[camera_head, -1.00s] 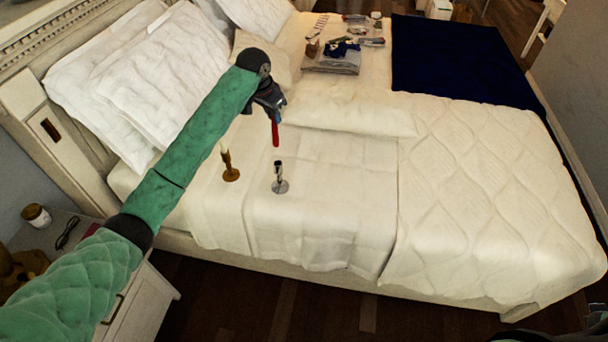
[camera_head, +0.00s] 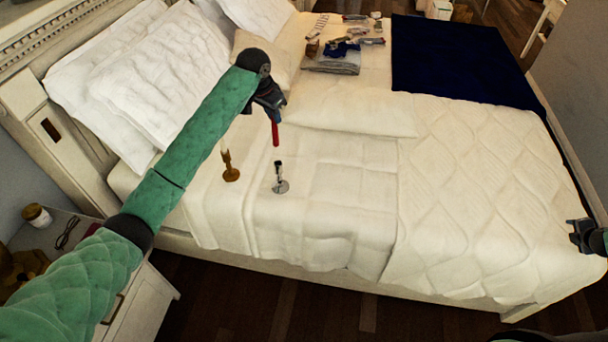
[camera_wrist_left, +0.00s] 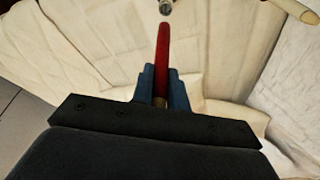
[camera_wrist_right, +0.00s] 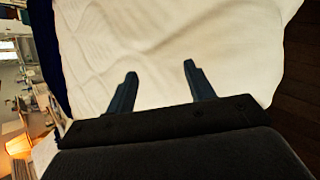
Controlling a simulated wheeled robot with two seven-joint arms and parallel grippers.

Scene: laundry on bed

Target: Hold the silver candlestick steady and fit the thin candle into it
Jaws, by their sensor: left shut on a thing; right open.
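The silver candlestick (camera_head: 280,178) stands upright on the white bed cover in the head view. Its top (camera_wrist_left: 165,8) shows at the upper edge of the left wrist view. My left gripper (camera_head: 274,113) is shut on a thin red candle (camera_head: 276,134), which hangs roughly vertical above and behind the candlestick, apart from it. The candle (camera_wrist_left: 163,50) also shows between the fingers in the left wrist view. My right gripper (camera_head: 581,234) is at the far right of the head view, open and empty. In its wrist view the spread fingers (camera_wrist_right: 158,85) have only bed cover beyond them.
A brass candlestick (camera_head: 230,170) with a pale candle stands left of the silver one. Folded clothes (camera_head: 332,62) and small items lie at the back. Pillows (camera_head: 160,85) line the headboard.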

